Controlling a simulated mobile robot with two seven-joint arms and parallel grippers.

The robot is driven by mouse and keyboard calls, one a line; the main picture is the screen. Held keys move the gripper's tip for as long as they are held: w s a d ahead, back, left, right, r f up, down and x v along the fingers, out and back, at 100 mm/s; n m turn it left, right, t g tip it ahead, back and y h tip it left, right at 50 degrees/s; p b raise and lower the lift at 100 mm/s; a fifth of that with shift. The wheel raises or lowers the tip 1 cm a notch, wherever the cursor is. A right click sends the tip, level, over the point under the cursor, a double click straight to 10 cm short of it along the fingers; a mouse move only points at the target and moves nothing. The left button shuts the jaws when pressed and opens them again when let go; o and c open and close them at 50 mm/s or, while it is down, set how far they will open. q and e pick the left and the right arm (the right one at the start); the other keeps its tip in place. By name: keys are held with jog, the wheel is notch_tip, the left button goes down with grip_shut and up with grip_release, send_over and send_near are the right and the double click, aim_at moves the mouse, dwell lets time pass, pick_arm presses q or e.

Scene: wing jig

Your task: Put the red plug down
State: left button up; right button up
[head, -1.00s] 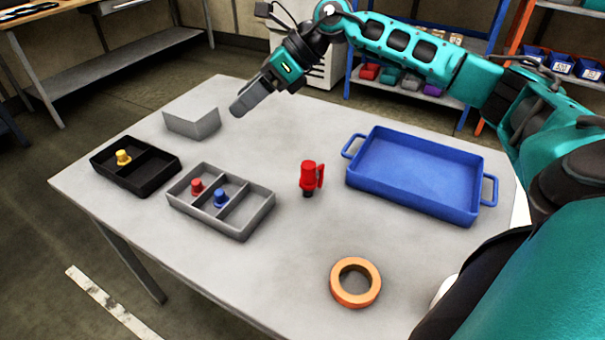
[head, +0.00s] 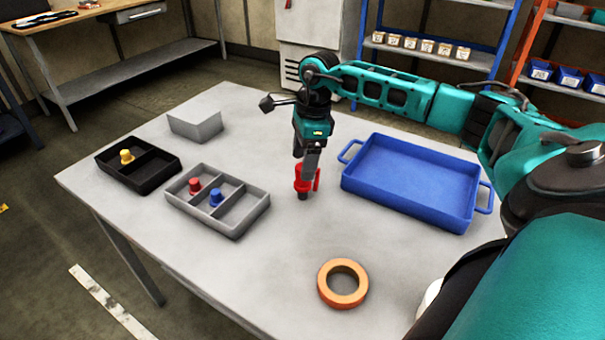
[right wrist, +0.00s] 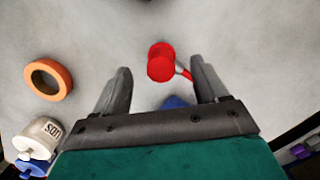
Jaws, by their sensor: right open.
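The small red plug (head: 194,186) stands in the left compartment of the grey divided tray (head: 236,229). A blue plug (head: 216,197) stands in the middle compartment. My right gripper (head: 309,173) points down over a red tool with a side handle (head: 302,187), well to the right of the grey tray. In the right wrist view the gripper (right wrist: 161,88) is open, and the red tool (right wrist: 161,62) shows between and beyond its fingertips. I cannot tell whether the fingers touch it. My left gripper is not in view.
A blue tray with handles (head: 408,201) lies right of the red tool. An orange ring (head: 342,302) lies near the front. A black tray (head: 165,184) with a yellow plug (head: 127,156) and a grey angled block (head: 196,127) are at the left.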

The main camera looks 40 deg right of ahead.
aim_at(303, 183)
jog(key=f, duration=0.5)
jog(key=shift+w+a+f, duration=0.15)
jog(key=shift+a+f, duration=0.05)
jog(key=shift+f, duration=0.1)
jog(key=shift+c, duration=0.2)
jog(key=c, duration=1.2)
jog(key=shift+r, duration=0.1)
grip_shut()
jog(key=shift+r, duration=0.1)
